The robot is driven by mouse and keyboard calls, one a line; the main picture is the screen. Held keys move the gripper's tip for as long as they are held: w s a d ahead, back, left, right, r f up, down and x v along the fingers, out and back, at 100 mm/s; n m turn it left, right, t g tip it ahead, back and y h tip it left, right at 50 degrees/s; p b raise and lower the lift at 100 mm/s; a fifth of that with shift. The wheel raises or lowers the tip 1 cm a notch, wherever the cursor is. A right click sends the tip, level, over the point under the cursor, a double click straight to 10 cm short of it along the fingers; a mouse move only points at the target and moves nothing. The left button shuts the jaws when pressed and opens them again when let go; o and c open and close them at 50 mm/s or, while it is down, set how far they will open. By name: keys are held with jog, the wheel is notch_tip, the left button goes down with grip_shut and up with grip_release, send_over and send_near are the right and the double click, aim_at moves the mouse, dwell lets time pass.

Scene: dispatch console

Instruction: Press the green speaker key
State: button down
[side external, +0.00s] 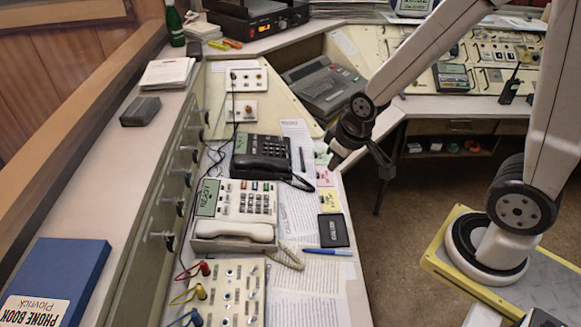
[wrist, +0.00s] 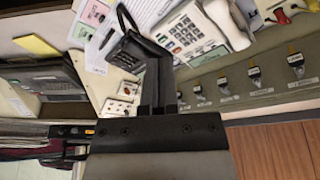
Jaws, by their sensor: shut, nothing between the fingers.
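A white desk phone (side external: 262,208) stands on the console, with its handset (side external: 234,231) at the near end and a green "READY" display at its far left. A row of small coloured keys (side external: 254,186) runs along its far edge; a green one seems to be among them, but its label is too small to read. The phone also shows at the top of the wrist view (wrist: 190,30). My gripper (side external: 335,160) is shut and empty, above the console's right edge, to the right of the phones and apart from them. It also shows in the wrist view (wrist: 157,65).
A black phone (side external: 262,152) stands just beyond the white one. A black notepad-like box (side external: 333,230), a blue pen (side external: 328,252) and papers lie to the right. A panel with coloured plugs (side external: 232,293) is nearer. A blue phone book (side external: 52,283) lies on the left ledge.

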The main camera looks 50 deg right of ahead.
jog(key=w+d+f+n+t, duration=0.1)
jog(key=w+f+n+t, duration=0.3)
jog(key=w, duration=0.9)
jog(key=n+t, duration=0.3)
send_over(263, 183)
jog(key=s+d, duration=0.1)
jog(key=s, duration=0.3)
notch_tip(263, 183, down, 7)
jog(key=shift+s+f, duration=0.1)
jog(key=shift+f, duration=0.05)
jog(key=shift+w+a+f, duration=0.15)
jog(key=shift+f, duration=1.25)
jog(key=shift+w+a+f, duration=0.2)
jog(key=shift+f, duration=1.25)
jog(key=shift+w+a+f, duration=0.15)
jog(key=shift+f, duration=1.25)
jog(key=shift+w+a+f, duration=0.1)
jog(key=shift+f, duration=0.65)
jog(key=shift+r, duration=0.75)
